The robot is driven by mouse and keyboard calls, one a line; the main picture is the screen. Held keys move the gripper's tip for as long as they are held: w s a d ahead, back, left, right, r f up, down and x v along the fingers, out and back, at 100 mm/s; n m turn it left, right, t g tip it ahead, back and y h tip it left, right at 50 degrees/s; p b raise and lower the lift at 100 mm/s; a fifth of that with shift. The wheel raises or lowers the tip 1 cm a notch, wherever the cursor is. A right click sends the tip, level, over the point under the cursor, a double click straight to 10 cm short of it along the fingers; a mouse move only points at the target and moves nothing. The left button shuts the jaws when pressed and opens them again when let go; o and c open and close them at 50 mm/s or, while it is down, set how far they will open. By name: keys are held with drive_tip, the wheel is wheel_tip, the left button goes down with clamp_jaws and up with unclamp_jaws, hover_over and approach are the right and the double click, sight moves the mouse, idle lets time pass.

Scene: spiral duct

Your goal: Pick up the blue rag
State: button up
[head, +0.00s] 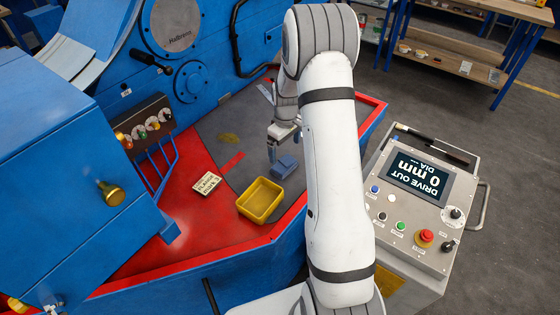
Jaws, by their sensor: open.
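The blue rag (285,166) lies as a small folded bundle on the dark grey part of the machine's table, just behind and right of the yellow tray. My gripper (273,156) points down from the end of my white arm, at the rag's left side. Its fingers are open and seem empty. I cannot tell whether a finger touches the rag. My arm hides part of the table right of the rag.
A yellow tray (260,200) stands close in front of the rag. A labelled card (207,183) lies left on the red surface (185,215). A raised red edge (372,112) borders the table. A control panel (420,190) stands right, and the blue machine (60,170) fills the left.

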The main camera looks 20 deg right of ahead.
sight(285, 163)
drive_tip(key=shift+w+d+f, duration=0.1)
drive_tip(key=shift+w+f, duration=0.05)
drive_tip(key=shift+f, duration=0.2)
drive_tip(key=shift+f+p, duration=1.3)
drive_tip(key=shift+f, duration=2.55)
drive_tip(key=shift+c, duration=0.4)
drive_tip(key=c, duration=0.7)
drive_tip(key=shift+c, duration=0.2)
drive_tip(key=shift+r, duration=0.15)
wheel_tip(285, 163, up, 10)
drive_tip(key=b, duration=0.2)
